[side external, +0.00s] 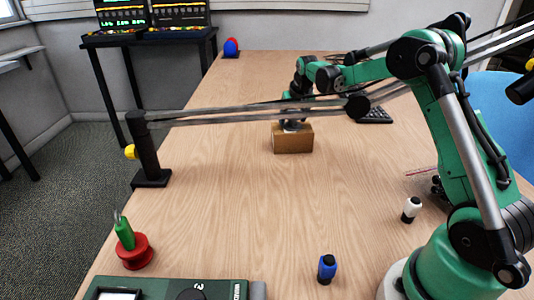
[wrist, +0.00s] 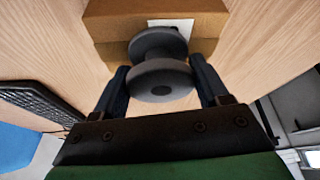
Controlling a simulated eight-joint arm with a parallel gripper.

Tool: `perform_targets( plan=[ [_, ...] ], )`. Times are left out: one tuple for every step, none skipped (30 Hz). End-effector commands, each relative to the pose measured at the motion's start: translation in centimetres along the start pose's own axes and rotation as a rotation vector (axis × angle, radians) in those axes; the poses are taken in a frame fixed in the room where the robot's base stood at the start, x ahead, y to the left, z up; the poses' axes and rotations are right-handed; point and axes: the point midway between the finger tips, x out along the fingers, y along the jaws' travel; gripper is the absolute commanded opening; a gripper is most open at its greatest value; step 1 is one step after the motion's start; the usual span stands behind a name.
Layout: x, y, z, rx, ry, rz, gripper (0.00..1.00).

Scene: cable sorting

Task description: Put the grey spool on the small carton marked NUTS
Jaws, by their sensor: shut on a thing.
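The grey spool (wrist: 160,80) is between the two fingers of my gripper (wrist: 160,88) in the wrist view. My gripper is shut on it. The small brown carton (wrist: 105,22) lies right behind and below the spool in that view, with a white label (wrist: 172,24) partly covered by the spool; I cannot read its text. In the side view the carton (side external: 293,143) sits on the table under my gripper (side external: 291,122). The spool shows there only as a small grey patch at the carton's top. I cannot tell whether the spool touches the carton.
A black keyboard (side external: 375,115) lies right of the carton. A black post (side external: 149,150) stands at the left edge. Table around the carton's front is clear.

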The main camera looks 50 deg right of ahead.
Motion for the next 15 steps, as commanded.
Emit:
perform_targets(
  plan=[
    [0.09, 0.0, 0.03, 0.0, 0.0, 0.0, 0.08],
    [0.17, 0.0, 0.07, 0.0, 0.0, 0.0, 0.08],
    [0.29, 0.0, 0.12, 0.0, 0.0, 0.0, 0.08],
    [0.25, -0.01, 0.11, 0.0, 0.0, 0.0, 0.76],
    [0.24, -0.01, 0.1, 0.0, 0.0, 0.0, 0.85],
    [0.23, -0.01, 0.1, 0.0, 0.0, 0.0, 0.96],
    [0.23, -0.01, 0.1, 0.0, 0.0, 0.0, 0.99],
    [0.23, -0.01, 0.1, 0.0, 0.0, 0.0, 0.99],
    [0.23, 0.0, 0.1, 0.0, 0.0, 0.0, 0.99],
    [0.23, 0.0, 0.09, 0.0, 0.0, 0.0, 0.99],
    [0.22, 0.0, 0.09, 0.0, 0.0, 0.0, 0.99],
    [0.22, 0.0, 0.09, 0.0, 0.0, 0.0, 0.99],
    [0.22, 0.0, 0.09, 0.0, 0.0, 0.0, 0.99],
    [0.22, 0.0, 0.09, 0.0, 0.0, 0.0, 0.99],
    [0.18, 0.0, 0.08, 0.0, 0.0, 0.0, 0.99]
  ],
)
